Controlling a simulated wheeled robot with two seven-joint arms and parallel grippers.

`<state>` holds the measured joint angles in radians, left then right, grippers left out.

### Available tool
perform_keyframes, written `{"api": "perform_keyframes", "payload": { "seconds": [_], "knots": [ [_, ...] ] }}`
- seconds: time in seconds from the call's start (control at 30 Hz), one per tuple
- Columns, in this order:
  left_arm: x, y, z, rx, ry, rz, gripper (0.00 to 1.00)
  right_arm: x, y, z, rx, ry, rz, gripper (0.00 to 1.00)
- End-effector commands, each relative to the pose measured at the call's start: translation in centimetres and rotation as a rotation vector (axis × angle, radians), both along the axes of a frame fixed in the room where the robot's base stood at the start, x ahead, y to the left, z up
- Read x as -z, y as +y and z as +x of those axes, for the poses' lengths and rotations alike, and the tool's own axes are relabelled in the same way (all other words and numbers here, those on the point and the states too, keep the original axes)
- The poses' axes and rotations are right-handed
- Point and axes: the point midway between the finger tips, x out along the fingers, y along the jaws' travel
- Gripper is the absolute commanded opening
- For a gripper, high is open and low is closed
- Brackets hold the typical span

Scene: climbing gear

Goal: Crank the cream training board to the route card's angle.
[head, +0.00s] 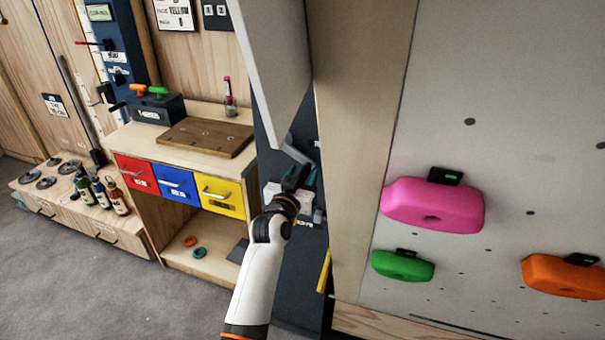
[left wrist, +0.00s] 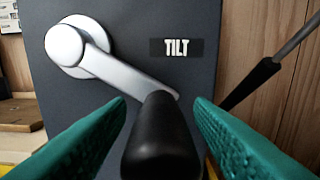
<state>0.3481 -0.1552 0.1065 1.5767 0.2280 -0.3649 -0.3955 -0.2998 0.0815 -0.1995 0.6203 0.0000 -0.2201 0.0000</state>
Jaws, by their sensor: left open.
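In the left wrist view, a silver crank arm (left wrist: 115,68) runs from a round hub (left wrist: 68,45) down to a black grip (left wrist: 160,140). It is on a dark panel labelled TILT (left wrist: 177,48). My left gripper (left wrist: 160,108) is open, its green fingers on either side of the black grip. In the head view my left gripper (head: 303,182) is at the dark post, largely hiding the crank. A pale slab (head: 272,50) leans above it; I cannot tell whether this is the cream training board. A card with partly legible print (head: 175,14) hangs at the back. My right gripper is not in view.
A pale wall with pink (head: 432,204), green (head: 402,266) and orange (head: 562,277) holds stands at the right, behind a wooden upright (head: 362,130). A workbench with red, blue and yellow drawers (head: 222,196) is at the left. Grey floor (head: 90,275) is clear.

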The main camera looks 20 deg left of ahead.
Motion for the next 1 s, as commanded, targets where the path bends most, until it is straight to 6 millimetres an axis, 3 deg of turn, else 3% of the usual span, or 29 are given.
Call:
{"api": "perform_keyframes", "payload": {
  "seconds": [0.3,0.6,1.0],
  "knots": [
    [-0.01,0.02,0.27,0.000,0.000,0.000,0.46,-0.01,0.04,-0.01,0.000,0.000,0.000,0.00],
    [0.01,0.02,0.25,0.000,0.000,0.000,0.00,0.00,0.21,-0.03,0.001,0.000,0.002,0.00],
    [0.35,0.21,0.25,-0.001,0.001,0.031,0.00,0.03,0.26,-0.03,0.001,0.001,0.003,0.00]
  ]
}}
